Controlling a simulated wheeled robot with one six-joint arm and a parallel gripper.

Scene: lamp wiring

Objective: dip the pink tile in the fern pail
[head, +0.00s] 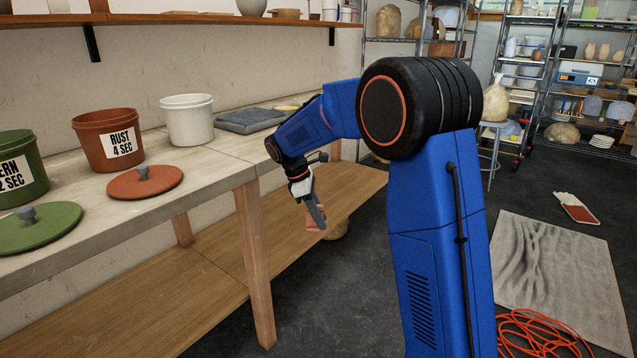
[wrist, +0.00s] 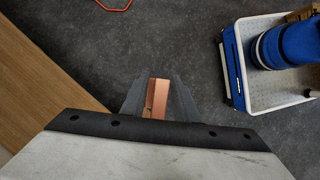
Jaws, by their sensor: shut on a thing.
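My gripper (head: 319,215) hangs past the front edge of the table, below the tabletop level. It is shut on a pinkish tile (head: 313,226), which also shows between the fingers in the wrist view (wrist: 157,94). The green fern pail (head: 23,170) stands at the far left of the tabletop, cut off by the picture edge. Its label is only partly visible, reading "ERN" and "2 SEC". A green lid (head: 40,232) with a grey knob lies in front of it. The pail's inside is not visible. The gripper is well to the right of the pail.
A rust pail (head: 92,138) labelled "RUST 4 SEC", its lid (head: 145,184), a white pail (head: 188,125) and a grey slab (head: 249,121) stand on the table (head: 215,168). A wooden lower shelf (head: 130,303) runs beneath. An orange cable (head: 540,338) lies on the floor.

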